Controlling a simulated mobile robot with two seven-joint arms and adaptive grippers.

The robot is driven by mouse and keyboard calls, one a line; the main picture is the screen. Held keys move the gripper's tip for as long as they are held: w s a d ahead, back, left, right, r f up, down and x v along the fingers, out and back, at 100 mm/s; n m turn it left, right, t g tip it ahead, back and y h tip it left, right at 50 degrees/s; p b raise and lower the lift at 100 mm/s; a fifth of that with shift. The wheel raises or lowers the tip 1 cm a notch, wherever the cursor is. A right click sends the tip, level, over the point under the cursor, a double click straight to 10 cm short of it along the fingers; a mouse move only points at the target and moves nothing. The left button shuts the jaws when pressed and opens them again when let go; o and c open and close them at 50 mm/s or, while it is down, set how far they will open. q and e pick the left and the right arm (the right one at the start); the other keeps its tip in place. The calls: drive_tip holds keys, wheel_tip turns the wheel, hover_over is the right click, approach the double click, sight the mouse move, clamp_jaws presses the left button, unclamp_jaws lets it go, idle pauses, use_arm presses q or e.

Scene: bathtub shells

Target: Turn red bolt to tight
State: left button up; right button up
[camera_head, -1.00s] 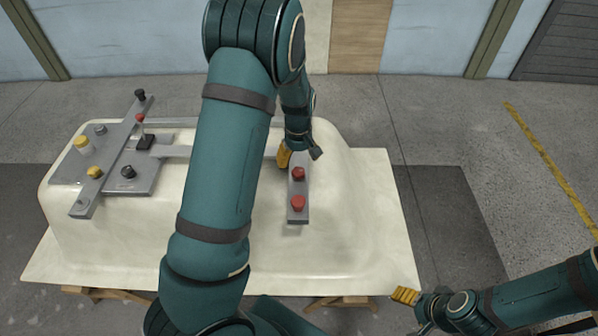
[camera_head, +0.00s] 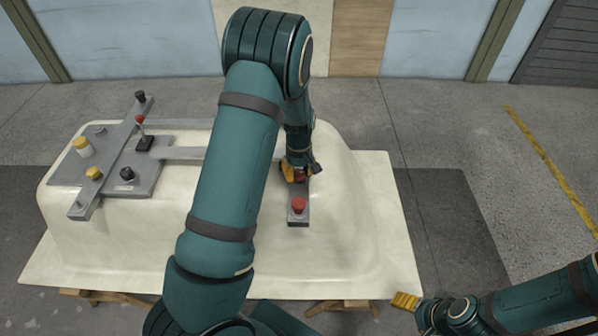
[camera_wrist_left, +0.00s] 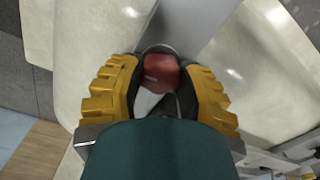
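Two red bolts stand on a short grey plate on top of the cream tub shell. The nearer red bolt (camera_head: 298,205) is free, with nothing touching it. The farther red bolt (camera_head: 300,174) is between the fingers of my left gripper (camera_head: 299,171), partly hidden by them. In the left wrist view this red bolt (camera_wrist_left: 161,72) shows between the yellow fingers of the left gripper (camera_wrist_left: 162,85), with what looks like a narrow gap on each side. The fingers are apart around it. My right gripper (camera_head: 405,300) hangs off the tub's front right corner; its opening is unclear.
The cream tub shell (camera_head: 350,240) rests on wooden supports. On its left are a grey plate with yellow knobs (camera_head: 84,146), a black knob (camera_head: 127,174), a red-topped lever (camera_head: 140,122) and a long diagonal bar (camera_head: 112,160). The tub's right side is clear.

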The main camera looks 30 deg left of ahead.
idle(0.3)
use_arm(q)
drive_tip(key=m, duration=0.4)
drive_tip(key=shift+m, duration=0.4)
drive_tip(key=m, duration=0.4)
drive_tip(key=shift+m+b, duration=0.3)
drive_tip(key=m, duration=0.5)
drive_tip(key=shift+m, duration=2.5)
clamp_jaws()
drive_tip(key=o, duration=1.2)
unclamp_jaws()
drive_tip(key=shift+r, duration=0.1)
